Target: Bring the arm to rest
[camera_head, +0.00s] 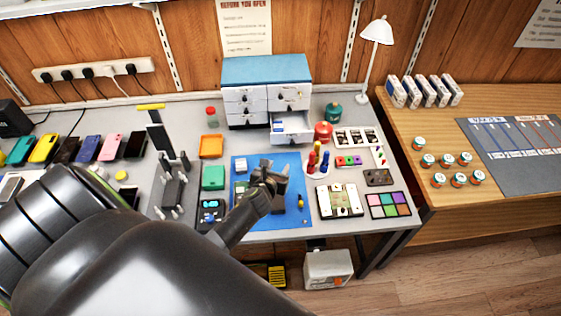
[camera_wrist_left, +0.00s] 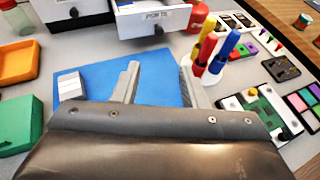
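My left arm (camera_head: 130,240) reaches in from the lower left of the head view across the workbench. Its gripper (camera_head: 274,170) is over the blue mat (camera_head: 297,213). In the left wrist view the two fingers (camera_wrist_left: 158,75) stand well apart, with only the blue mat (camera_wrist_left: 155,72) showing between them, so the gripper is open and empty. Its height above the mat is hard to tell. My right gripper is in neither view.
A small drawer cabinet (camera_head: 265,72) stands behind the mat with one drawer (camera_head: 292,139) pulled out. A screwdriver holder (camera_head: 318,172) is right of the gripper. Phones (camera_head: 88,148) line the left. A lamp (camera_head: 377,30) stands at the back. A wooden table (camera_head: 480,215) is at right.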

